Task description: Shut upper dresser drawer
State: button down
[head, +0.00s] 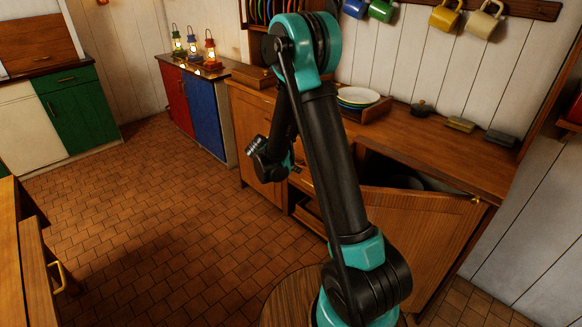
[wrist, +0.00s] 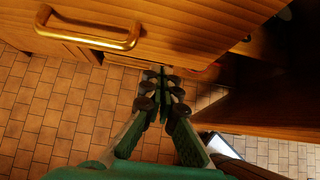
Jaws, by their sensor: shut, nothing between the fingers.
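The wooden dresser (head: 440,150) runs along the right wall in the head view. In the wrist view a wooden drawer front (wrist: 190,28) with a brass bar handle (wrist: 90,32) fills the top. I take it to be the upper drawer, but my arm hides most of the drawer area in the head view, and how far it stands out is unclear. My gripper (wrist: 160,76) is shut and empty, its fingertips just below the drawer front in the picture and right of the handle. Whether they touch it cannot be told.
A dresser door (head: 425,235) stands open at the right, beside a dark compartment. Plates (head: 358,97) rest on the dresser top. Lanterns (head: 210,50) stand on the red and blue cabinet (head: 205,105). Another wooden unit (head: 30,265) is at left. The tiled floor (head: 150,200) between is clear.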

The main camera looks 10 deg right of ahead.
jog(key=shift+w+d+f, duration=0.2)
jog(key=shift+w+d, duration=0.3)
jog(key=shift+d, duration=0.2)
jog(key=shift+w+d+f, duration=0.15)
jog(key=shift+w+d, duration=0.3)
jog(key=shift+d, duration=0.25)
jog(key=shift+w+d+f, duration=0.2)
jog(key=shift+w+d, duration=0.3)
jog(key=shift+d, duration=0.2)
jog(key=w+d, duration=0.3)
jog(key=d, duration=0.1)
jog(key=w+d, duration=0.3)
jog(key=d, duration=0.1)
jog(key=w+d, duration=0.3)
jog(key=d, duration=0.1)
jog(key=shift+w+d, duration=0.1)
jog(key=shift+d, duration=0.2)
jog(key=shift+w+d+r, duration=0.1)
jog(key=shift+w+d, duration=0.15)
jog(key=shift+d, duration=0.1)
